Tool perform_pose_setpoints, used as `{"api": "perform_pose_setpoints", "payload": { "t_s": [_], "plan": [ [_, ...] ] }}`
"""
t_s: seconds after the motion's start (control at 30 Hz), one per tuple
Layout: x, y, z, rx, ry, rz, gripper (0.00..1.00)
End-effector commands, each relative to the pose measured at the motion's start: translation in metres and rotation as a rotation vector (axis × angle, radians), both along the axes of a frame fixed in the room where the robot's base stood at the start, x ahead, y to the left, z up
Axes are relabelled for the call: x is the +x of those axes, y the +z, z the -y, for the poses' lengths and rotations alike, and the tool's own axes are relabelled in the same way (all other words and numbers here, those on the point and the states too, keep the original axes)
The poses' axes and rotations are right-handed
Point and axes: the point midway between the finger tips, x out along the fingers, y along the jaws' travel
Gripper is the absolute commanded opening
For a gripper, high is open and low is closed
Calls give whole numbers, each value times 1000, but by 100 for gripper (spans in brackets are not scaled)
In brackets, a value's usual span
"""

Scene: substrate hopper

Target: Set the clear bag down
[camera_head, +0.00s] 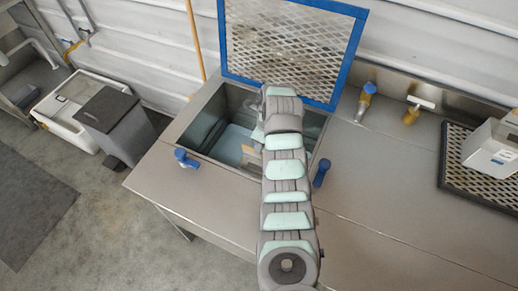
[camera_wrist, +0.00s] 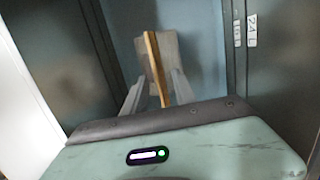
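My gripper (camera_wrist: 159,78) points down into the open steel hopper (camera_head: 193,147), with its two pale fingers apart. A pale, hazy slab-like thing (camera_wrist: 168,55) with a tan edge stands between and beyond the fingers. It may be the clear bag, but its outline is blurred. I cannot tell whether the fingers press on it. In the head view my arm hides most of the gripper, and a small tan patch (camera_head: 250,150) shows beside it inside the hopper. The hopper's floor is light blue-grey.
The blue-framed mesh lid (camera_head: 290,45) stands open behind the hopper. Blue-handled clamps (camera_head: 186,158) (camera_head: 321,173) flank the opening. Steel walls are close around my gripper. At the right, a white box (camera_head: 492,147) sits on a dark grate; the counter between is mostly clear.

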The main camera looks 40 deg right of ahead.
Motion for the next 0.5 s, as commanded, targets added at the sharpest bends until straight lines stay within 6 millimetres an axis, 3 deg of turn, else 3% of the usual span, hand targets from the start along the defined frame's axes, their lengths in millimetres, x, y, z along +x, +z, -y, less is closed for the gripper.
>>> {"api": "perform_pose_setpoints", "payload": {
  "t_s": [0.1,0.2,0.5],
  "plan": [
    [-3,26,3,-5,-1,3,33],
    [-5,38,2,0,-1,0,33],
    [-7,50,3,1,0,0,33]
  ]
}}
